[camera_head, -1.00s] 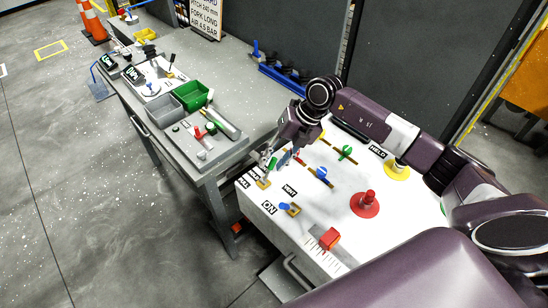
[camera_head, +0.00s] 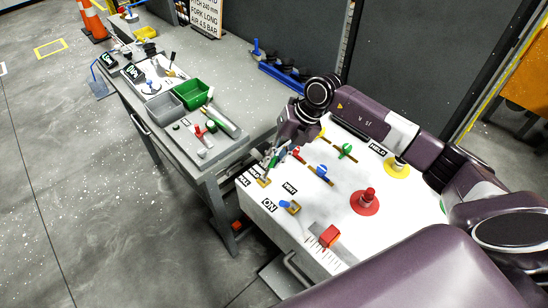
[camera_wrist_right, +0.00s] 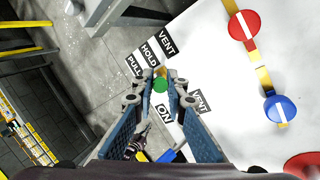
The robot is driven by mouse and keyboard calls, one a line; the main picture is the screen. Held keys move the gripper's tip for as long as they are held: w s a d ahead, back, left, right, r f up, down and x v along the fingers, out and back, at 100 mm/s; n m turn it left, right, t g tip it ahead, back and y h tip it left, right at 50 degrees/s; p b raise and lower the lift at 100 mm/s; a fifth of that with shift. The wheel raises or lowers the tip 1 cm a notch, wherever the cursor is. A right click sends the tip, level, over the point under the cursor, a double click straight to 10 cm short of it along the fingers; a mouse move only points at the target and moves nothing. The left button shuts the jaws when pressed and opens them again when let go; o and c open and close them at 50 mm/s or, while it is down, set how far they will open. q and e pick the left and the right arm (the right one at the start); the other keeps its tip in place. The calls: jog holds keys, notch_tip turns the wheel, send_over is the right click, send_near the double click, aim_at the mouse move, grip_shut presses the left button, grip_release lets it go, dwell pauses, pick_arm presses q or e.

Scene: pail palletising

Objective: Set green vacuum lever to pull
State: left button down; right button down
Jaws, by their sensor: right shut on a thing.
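The green vacuum lever's round green knob (camera_wrist_right: 160,85) shows between the fingertips of my right gripper in the wrist view. My right gripper (camera_head: 268,167) is shut on this knob, at the left corner of the white panel (camera_head: 330,205). The lever's brass-coloured base (camera_head: 264,182) shows just below the fingers in the head view. The labels PULL (camera_wrist_right: 134,66), HOLD (camera_wrist_right: 150,53) and VENT (camera_wrist_right: 166,42) stand in a row beside the lever. The fingers hide most of the lever in the head view, so its exact setting cannot be told. My left gripper is not in view.
A blue lever (camera_head: 285,204) with VENT and ON labels sits close by. Sliders with red (camera_head: 299,154), blue (camera_head: 321,170) and green (camera_head: 346,150) knobs, a red mushroom button (camera_head: 368,196) and a red block (camera_head: 329,234) are on the panel. A grey bench (camera_head: 235,82) stands left.

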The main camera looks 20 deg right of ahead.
jog(key=shift+s+a+r+h+p, duration=0.1)
jog(key=shift+a+r+h+p, duration=0.35)
jog(key=shift+h, duration=0.15)
jog(key=shift+s+a+t+h, duration=0.15)
jog(key=shift+a+t+h, duration=0.3)
jog(key=shift+h, duration=0.15)
jog(key=shift+s+a+n+t+h+b, duration=0.2)
jog(key=shift+a+n+t+h+b, duration=0.2)
jog(key=shift+a+h+b, duration=0.4)
jog(key=shift+s+a+r+t+h+b, duration=0.1)
jog(key=shift+s+a+t+h+b, duration=0.1)
jog(key=shift+h+b, duration=0.35)
jog(key=shift+s+a+r+t+h+b, duration=0.1)
jog(key=shift+a+h+b, duration=0.1)
jog(key=shift+h+b, duration=0.3)
jog(key=c, duration=1.9)
grip_release()
jog(key=shift+f, duration=0.1)
jog(key=shift+c, duration=0.2)
